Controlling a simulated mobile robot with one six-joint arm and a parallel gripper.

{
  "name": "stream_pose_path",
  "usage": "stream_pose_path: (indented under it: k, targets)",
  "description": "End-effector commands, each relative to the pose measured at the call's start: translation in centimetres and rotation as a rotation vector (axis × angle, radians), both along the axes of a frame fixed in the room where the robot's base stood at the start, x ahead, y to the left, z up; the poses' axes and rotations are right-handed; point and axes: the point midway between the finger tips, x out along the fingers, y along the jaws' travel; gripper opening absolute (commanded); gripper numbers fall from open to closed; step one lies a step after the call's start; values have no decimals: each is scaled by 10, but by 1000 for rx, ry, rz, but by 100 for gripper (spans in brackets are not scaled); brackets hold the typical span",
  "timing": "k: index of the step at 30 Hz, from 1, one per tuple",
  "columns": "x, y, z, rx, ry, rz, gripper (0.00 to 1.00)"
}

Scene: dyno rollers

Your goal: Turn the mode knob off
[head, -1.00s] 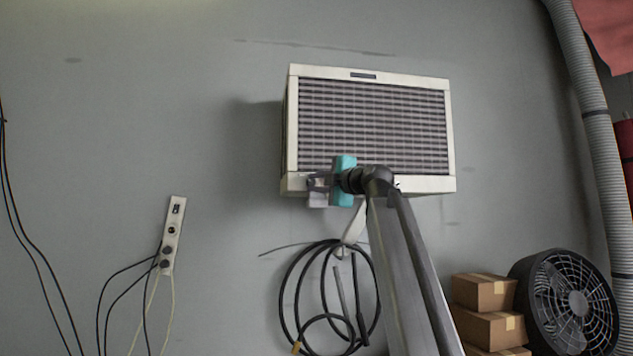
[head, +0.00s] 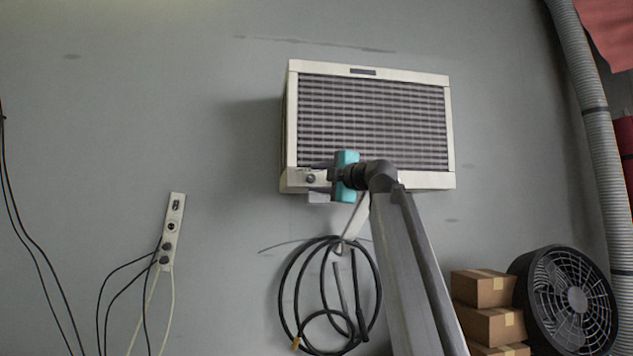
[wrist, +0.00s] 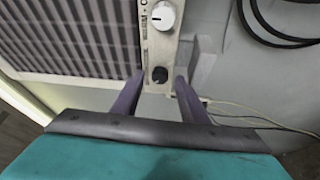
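The wall-mounted air conditioner unit (head: 370,180) has a cream frame and a grey louvred front. In the wrist view its control strip (wrist: 158,48) carries a white knob (wrist: 162,15) and a dark knob (wrist: 159,75). I cannot read which one is the mode knob. In the head view a dark knob (head: 310,179) shows at the unit's lower left corner. My gripper (wrist: 154,88) is open, with its two fingers apart. The dark knob appears between and just beyond the fingertips, with no contact visible. In the head view my gripper (head: 318,177) is at that corner.
A grey block (wrist: 204,62) sticks out beside the strip, close to one finger. A coiled black hose (head: 284,300) hangs below the unit. A power strip (head: 172,228) with cables is on the wall at left. Boxes (head: 485,289) and a fan (head: 575,302) stand at lower right.

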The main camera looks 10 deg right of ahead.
Motion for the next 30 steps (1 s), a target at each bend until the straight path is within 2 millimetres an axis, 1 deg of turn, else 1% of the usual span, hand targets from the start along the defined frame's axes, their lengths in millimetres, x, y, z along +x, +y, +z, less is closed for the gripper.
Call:
stream_pose_path:
  k: [1,9,15,18,30]
  targets:
    - [-6,-3,-3,0,-1,-1,40]
    - [-41,-17,-7,-1,-2,-1,40]
    - [-64,-27,-7,-1,-2,-2,40]
    - [-71,-29,-4,-1,0,-1,40]
    - [-99,-41,-5,0,-1,-1,40]
